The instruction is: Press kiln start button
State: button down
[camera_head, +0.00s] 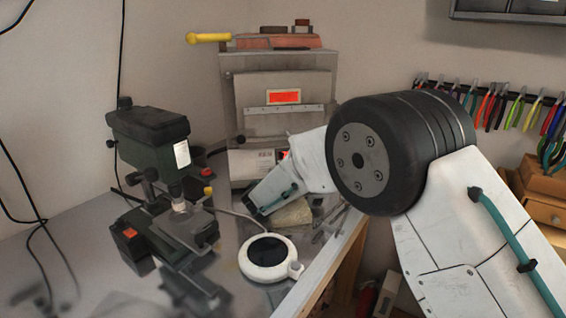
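The kiln (240,110) is a grey metal box at the back of the bench, with a lit orange-red window (284,97) in its front door. Below the door is a light control panel (248,166) with a label and a small red lit spot beside my arm. My arm covers the right part of this panel, and I cannot make out the start button. My arm reaches in from the right, with its far links in front of the kiln's lower front. My gripper's fingers do not show. I cannot tell whether anything touches the panel.
A dark green machine (150,140) stands left on the bench. A round white device with a black top (268,251) and a beige block (293,214) lie in front of the kiln. A yellow-handled tool (208,38) rests on top. Pliers (500,108) hang at right.

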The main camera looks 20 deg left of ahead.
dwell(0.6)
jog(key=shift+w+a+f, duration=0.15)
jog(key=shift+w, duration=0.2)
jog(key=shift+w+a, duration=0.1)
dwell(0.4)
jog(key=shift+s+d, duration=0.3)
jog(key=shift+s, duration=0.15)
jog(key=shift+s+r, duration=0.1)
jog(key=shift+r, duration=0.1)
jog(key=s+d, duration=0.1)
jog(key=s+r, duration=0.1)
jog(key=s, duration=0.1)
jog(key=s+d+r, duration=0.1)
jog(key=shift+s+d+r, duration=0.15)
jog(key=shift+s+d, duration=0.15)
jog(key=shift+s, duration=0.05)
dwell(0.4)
